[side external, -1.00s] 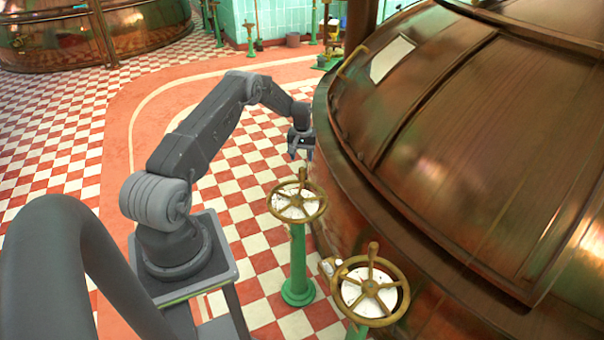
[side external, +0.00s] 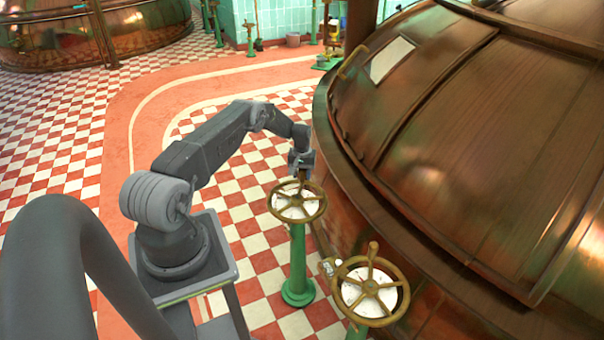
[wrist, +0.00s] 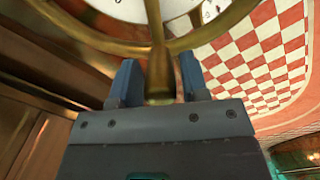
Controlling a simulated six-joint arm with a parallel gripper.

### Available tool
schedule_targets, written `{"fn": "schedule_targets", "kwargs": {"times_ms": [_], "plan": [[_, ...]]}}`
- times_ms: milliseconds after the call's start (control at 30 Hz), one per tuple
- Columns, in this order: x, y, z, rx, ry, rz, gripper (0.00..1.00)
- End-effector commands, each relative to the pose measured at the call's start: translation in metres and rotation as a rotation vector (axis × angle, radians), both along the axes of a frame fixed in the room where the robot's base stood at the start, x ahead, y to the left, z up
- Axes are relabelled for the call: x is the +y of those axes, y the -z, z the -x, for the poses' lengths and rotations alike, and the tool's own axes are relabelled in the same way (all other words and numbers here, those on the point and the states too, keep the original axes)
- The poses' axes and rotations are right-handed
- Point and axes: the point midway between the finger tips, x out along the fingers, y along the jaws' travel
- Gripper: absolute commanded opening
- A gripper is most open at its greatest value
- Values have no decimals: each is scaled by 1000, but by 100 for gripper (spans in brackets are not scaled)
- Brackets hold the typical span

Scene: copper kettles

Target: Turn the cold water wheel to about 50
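A brass handwheel (side external: 272,208) with a white dial under its spokes stands on a green pedestal (side external: 298,262). Its upright brass handle (wrist: 160,75) rises from the rim. My gripper (side external: 301,176) is over this wheel, pointing down at the handle. In the wrist view my gripper (wrist: 158,82) has one blue-grey finger on each side of the handle, with narrow gaps showing. It looks open around the handle, not clamped. A second brass wheel (side external: 404,302) with a handle stands nearer the side camera. No label tells which is cold water, and the dial marks are too small to read.
A large copper kettle (side external: 470,130) rises close to the right of the wheels. The red-and-white checkered floor (side external: 245,165) is open behind and left of the wheel. A thick grey pipe (side external: 60,260) fills the near left of the side view.

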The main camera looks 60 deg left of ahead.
Motion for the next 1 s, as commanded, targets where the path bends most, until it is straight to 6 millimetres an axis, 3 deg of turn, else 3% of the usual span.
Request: {"fn": "schedule_targets", "kwargs": {"times_ms": [67,400,767,1000], "plan": [[0,0,0,0,0,0,34],[0,0,0,0,0,0,1],[1,0,1,0,-13,0,0],[7,0,10,1,-109,1,0]]}}
